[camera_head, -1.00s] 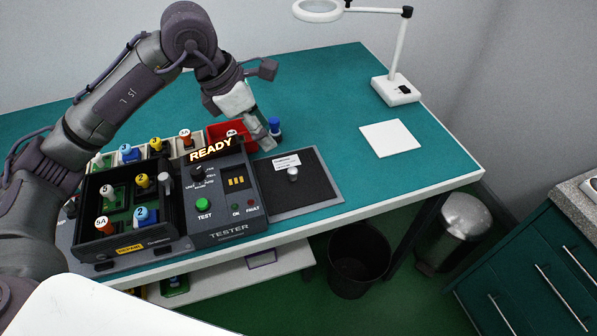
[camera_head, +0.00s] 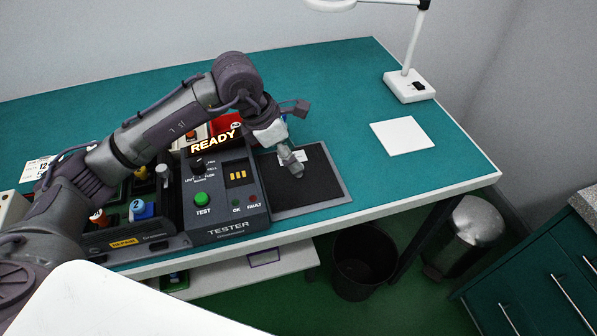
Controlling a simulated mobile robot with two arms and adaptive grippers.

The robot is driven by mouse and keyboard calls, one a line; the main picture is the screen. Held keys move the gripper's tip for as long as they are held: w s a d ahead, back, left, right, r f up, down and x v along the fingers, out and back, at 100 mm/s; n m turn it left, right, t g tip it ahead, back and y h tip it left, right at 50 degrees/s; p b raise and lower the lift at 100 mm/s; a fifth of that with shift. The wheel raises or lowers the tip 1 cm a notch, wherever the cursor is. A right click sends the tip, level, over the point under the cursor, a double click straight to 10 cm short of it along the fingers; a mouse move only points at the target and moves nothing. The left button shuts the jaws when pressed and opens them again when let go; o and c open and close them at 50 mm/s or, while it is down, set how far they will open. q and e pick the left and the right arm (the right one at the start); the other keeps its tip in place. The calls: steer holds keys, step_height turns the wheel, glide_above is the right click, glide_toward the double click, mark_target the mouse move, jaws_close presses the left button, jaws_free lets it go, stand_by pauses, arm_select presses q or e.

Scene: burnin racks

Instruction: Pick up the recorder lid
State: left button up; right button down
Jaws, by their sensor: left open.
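A dark flat panel (camera_head: 318,187) with a grey border and a white label lies on the bench right of the tester; I take it for the recorder lid, though its label is too small to read. My left gripper (camera_head: 297,173) is directly over its middle, pointing down, with open jaws at the place of the small pale knob. The fingers hide the knob, so I cannot tell whether they touch it. My right gripper is not in view.
The tester (camera_head: 225,190) with its READY display stands just left of the panel. A black rack (camera_head: 160,228) with numbered knobs is further left, partly behind my arm. A red bin (camera_head: 238,127) is behind. A white pad (camera_head: 402,137) and a lamp base (camera_head: 409,86) stand right.

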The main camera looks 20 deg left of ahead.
arm_select(q)
steer(key=p+x, duration=0.1)
steer(key=x, duration=0.4)
steer(key=shift+s+d, duration=0.1)
steer(key=shift+d, duration=0.05)
jaws_close()
